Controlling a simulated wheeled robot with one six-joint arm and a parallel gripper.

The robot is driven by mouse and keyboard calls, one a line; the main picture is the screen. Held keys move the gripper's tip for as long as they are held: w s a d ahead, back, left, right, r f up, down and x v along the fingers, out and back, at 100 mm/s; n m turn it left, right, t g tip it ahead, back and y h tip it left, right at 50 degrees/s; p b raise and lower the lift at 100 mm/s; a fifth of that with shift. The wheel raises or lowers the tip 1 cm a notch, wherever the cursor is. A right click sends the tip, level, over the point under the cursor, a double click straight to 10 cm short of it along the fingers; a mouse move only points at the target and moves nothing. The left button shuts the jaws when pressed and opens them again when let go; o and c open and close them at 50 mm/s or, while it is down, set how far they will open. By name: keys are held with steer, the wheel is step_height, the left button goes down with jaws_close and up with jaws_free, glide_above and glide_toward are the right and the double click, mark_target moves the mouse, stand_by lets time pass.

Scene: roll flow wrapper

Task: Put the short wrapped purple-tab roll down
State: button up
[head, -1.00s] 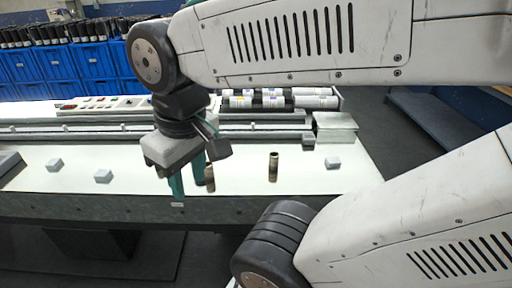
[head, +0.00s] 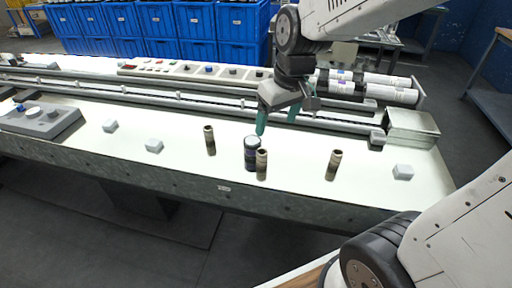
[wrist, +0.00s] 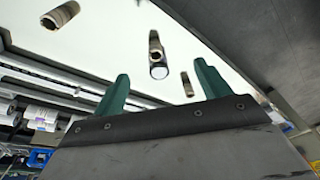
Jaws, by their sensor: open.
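A short dark wrapped roll with a pale top (head: 251,152) stands upright on the white table. No purple tab can be made out on it. A bare brown core (head: 262,163) stands just in front of it and partly overlaps it in view. My gripper (head: 277,118) is open and empty, its two teal fingers above and slightly behind the dark roll, apart from it. In the wrist view my gripper's fingers (wrist: 162,90) are spread. The dark roll's pale end (wrist: 159,72) shows beyond and between them, not gripped.
Brown cores stand left (head: 209,140) and right (head: 334,164). Small pale blocks (head: 154,146) lie along the front. A metal box (head: 412,128) stands at the right end. Long rolls (head: 365,86) lie behind the rail, with blue crates (head: 190,22) farther back.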

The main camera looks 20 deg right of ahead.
steer(key=n, duration=0.1)
glide_above(251, 145)
steer(key=w+d, duration=0.1)
steer(key=d, duration=0.1)
steer(key=shift+t, duration=0.3)
step_height(251, 145, down, 11)
steer(key=shift+f, duration=0.15)
steer(key=x, duration=0.8)
steer(key=shift+s+a, duration=0.15)
steer(key=shift+s, duration=0.2)
steer(key=c, duration=1.2)
